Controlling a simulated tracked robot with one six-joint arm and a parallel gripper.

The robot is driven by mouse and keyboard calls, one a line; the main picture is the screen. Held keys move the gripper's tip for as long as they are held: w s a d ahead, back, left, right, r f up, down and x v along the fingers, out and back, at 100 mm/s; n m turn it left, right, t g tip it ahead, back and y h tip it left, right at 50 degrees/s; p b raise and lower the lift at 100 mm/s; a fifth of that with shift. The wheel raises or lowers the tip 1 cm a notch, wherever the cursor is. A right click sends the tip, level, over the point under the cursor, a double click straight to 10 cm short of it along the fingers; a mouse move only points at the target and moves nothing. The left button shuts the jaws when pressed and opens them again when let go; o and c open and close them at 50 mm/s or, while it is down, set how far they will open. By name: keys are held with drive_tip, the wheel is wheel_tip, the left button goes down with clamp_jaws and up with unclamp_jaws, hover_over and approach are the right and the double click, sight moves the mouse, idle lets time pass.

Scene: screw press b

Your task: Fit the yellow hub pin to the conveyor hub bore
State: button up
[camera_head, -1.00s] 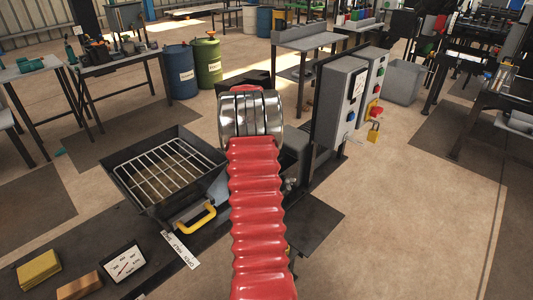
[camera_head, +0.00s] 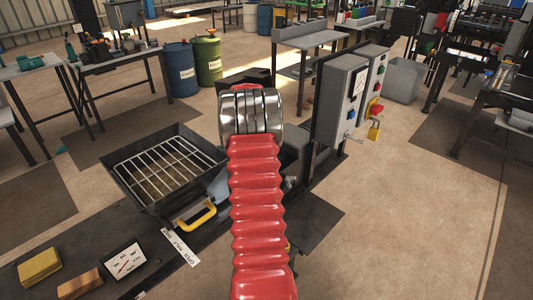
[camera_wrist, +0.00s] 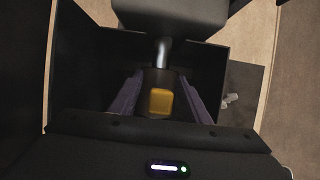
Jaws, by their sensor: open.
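My gripper (camera_wrist: 159,84) is open in the wrist view, with one dark purple finger on each side. Between the fingers is a yellow rounded block (camera_wrist: 161,101), which looks like the yellow hub pin, in front of a dark round part. I cannot tell whether a finger touches it. A grey shiny rod (camera_wrist: 162,52) rises behind it to a dark block (camera_wrist: 170,14). I cannot make out the hub bore. In the head view my arm hides my gripper and the yellow piece.
In the head view, a black tray with a wire grid (camera_head: 165,168) and yellow handle (camera_head: 196,217) stands left of my arm. A grey control box (camera_head: 345,100) with a yellow padlock (camera_head: 374,130) stands to the right. Open floor (camera_head: 430,200) lies farther right.

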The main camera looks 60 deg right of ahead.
drive_tip(key=shift+r, duration=0.15)
wheel_tip(320, 180, up, 10)
idle(0.5)
drive_tip(key=shift+f, duration=0.2)
idle(0.8)
